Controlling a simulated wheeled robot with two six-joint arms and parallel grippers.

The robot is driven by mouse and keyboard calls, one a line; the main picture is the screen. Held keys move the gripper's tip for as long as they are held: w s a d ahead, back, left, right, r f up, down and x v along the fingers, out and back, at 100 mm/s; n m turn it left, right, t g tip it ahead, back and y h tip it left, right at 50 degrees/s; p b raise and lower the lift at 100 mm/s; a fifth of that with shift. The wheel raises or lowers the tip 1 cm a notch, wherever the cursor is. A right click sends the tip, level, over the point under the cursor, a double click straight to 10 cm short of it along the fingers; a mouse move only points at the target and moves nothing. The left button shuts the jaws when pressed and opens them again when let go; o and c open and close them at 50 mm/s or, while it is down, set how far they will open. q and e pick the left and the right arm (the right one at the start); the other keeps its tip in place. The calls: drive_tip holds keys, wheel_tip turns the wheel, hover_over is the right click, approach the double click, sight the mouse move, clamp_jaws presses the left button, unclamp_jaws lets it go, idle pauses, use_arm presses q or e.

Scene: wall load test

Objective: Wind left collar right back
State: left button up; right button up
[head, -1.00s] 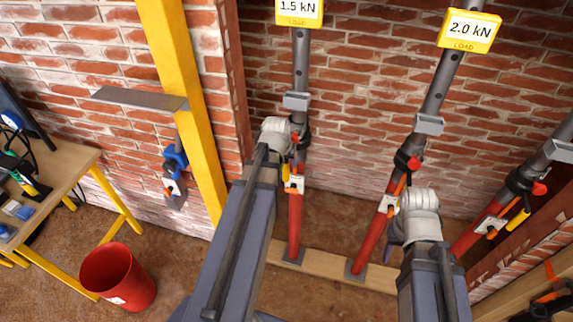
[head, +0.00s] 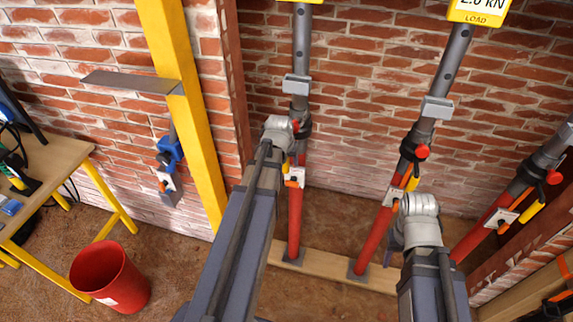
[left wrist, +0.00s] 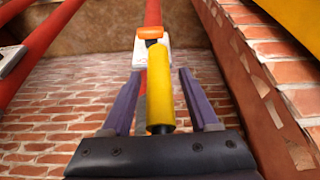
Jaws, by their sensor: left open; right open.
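The left prop has a red lower tube (head: 295,225) and a grey upper tube (head: 301,45). Its dark collar (head: 304,125) with a red knob is partly hidden behind my left wrist. In the left wrist view, a yellow handle (left wrist: 160,85) stands between the spread purple fingers of my left gripper (left wrist: 157,74), with a gap on each side. An orange piece (left wrist: 150,32) and a white plate lie beyond it. My right gripper (head: 396,238) is in front of the middle prop's red tube (head: 375,240); its fingers are mostly hidden.
Middle and right props have similar collars (head: 414,150) with red knobs. A yellow post (head: 180,110) with a grey shelf (head: 130,82) stands at left. A red bucket (head: 110,280) is on the floor beside a bench (head: 50,165). The props stand on a wooden board (head: 325,268).

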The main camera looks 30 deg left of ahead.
use_arm(q)
clamp_jaws()
idle(0.5)
idle(0.9)
